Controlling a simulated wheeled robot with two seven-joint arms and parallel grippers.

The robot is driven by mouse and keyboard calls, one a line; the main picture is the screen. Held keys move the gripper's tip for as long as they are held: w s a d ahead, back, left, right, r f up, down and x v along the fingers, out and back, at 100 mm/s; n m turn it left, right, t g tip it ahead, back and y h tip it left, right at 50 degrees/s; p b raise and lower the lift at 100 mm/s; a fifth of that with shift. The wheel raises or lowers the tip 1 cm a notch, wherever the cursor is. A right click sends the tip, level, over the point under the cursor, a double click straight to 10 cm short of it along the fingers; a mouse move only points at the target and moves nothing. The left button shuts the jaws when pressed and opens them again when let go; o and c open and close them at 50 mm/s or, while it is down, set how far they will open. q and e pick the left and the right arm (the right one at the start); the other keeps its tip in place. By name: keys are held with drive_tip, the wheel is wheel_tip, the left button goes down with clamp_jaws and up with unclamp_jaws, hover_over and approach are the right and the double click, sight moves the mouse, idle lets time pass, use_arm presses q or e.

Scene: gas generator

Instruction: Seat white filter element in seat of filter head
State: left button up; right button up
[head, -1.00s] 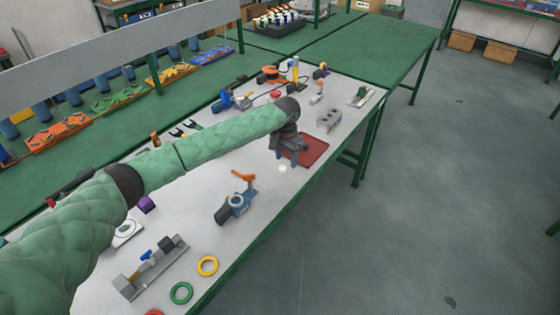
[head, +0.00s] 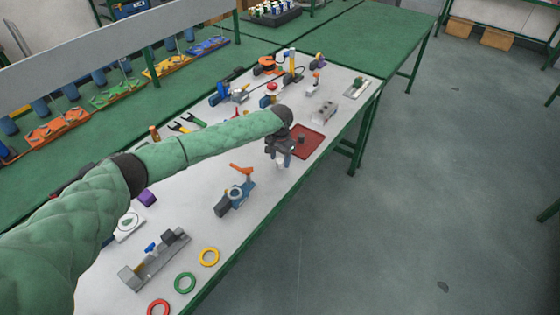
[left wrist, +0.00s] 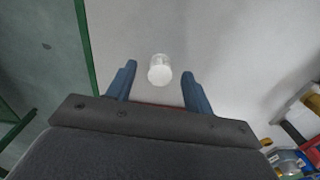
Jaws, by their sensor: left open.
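The white filter element (head: 281,164) is a small pale cylinder on the light table top, just left of the red mat. My left gripper (head: 280,156) points down right above it and partly covers it. In the left wrist view the white filter element (left wrist: 160,70) lies between the two blue fingers of the left gripper (left wrist: 159,74), with a gap on both sides. The fingers are open and hold nothing. A blue fixture (head: 237,193) with a round ring and an orange lever stands nearer; I cannot tell if it is the filter head. My right gripper is not in view.
The red mat (head: 317,143) bears a dark part. A grey bracket assembly (head: 155,262) and red, green and yellow rings (head: 209,257) lie toward the front. Several small devices stand at the back. The table's right edge (head: 262,233) is close to the filter element.

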sight(282, 161)
use_arm(q)
drive_tip(key=shift+f, duration=0.45)
drive_tip(key=c, duration=1.1)
drive_tip(key=shift+o, duration=0.2)
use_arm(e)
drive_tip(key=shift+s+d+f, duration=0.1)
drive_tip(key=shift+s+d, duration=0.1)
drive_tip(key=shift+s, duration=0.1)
use_arm(q)
drive_tip(key=shift+r, duration=0.1)
drive_tip(key=shift+r, duration=0.15)
drive_tip(key=r+b, duration=0.1)
drive_tip(key=r, duration=0.1)
drive_tip(key=d+r+b, duration=0.1)
drive_tip(key=b, duration=0.1)
drive_tip(key=shift+s+r, duration=0.15)
drive_tip(key=shift+r, duration=0.2)
drive_tip(key=s+d+r+b, duration=0.4)
drive_tip(key=d+r, duration=0.3)
drive_tip(key=d, duration=0.2)
drive_tip(key=shift+d, duration=0.4)
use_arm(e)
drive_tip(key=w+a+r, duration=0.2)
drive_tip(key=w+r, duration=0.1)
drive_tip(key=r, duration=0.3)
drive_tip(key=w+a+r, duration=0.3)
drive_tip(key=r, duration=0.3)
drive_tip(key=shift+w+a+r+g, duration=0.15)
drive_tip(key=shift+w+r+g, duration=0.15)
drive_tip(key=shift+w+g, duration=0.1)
